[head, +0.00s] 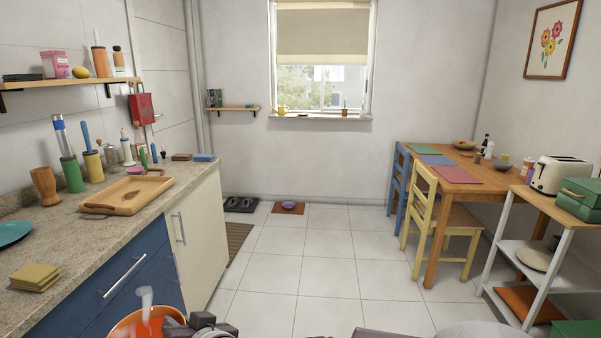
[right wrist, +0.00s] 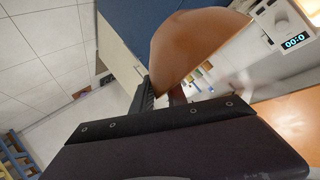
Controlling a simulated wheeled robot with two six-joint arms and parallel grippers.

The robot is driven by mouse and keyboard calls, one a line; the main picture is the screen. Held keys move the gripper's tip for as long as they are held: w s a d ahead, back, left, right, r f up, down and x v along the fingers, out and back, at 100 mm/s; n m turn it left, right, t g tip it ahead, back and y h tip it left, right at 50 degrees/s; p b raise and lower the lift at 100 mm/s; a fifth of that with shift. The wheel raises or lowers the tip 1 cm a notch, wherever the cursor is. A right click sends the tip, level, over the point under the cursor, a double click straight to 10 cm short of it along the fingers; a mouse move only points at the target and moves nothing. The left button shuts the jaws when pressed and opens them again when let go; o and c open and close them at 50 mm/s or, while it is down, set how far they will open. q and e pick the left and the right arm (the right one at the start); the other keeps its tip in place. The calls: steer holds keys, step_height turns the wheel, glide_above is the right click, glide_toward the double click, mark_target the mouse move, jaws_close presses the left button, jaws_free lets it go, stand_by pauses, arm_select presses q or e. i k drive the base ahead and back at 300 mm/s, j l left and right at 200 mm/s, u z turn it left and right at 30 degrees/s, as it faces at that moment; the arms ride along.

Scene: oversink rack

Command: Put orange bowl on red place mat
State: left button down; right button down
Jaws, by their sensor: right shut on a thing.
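The orange bowl (head: 128,325) is at the bottom edge of the head view, in front of the blue cabinet and partly cut off. In the right wrist view the bowl (right wrist: 195,42) fills the upper middle. My right gripper (head: 190,328) is shut on the bowl's rim and holds it in the air; its dark fingers (right wrist: 163,97) meet the bowl in the wrist view. The pinkish-red place mat (head: 457,175) lies flat on the wooden dining table (head: 490,178) at the right, far from the bowl, with nothing on it. My left gripper is not seen.
A blue mat (head: 437,160) and green mat (head: 420,149) lie behind the red one. A yellow chair (head: 428,205) and blue chair (head: 398,178) stand at the table's left. A shelf with a toaster (head: 561,174) stands front right. The tiled floor (head: 330,245) is mostly clear.

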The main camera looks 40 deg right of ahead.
mark_target(445, 175)
steer(key=i+l+z, duration=0.15)
steer(key=l+z, duration=0.35)
steer(key=i+l+z, duration=0.2)
steer(key=l+z, duration=0.3)
steer(key=i+l+z, duration=0.25)
steer(key=z, duration=0.2)
steer(key=i+l+z, duration=0.25)
steer(key=z, duration=0.25)
steer(key=i+l+z, duration=0.2)
steer(key=i, duration=1.1)
steer(key=i+l+z, duration=0.25)
steer(key=i, duration=1.1)
steer(key=i+u, duration=0.25)
steer(key=i, duration=0.35)
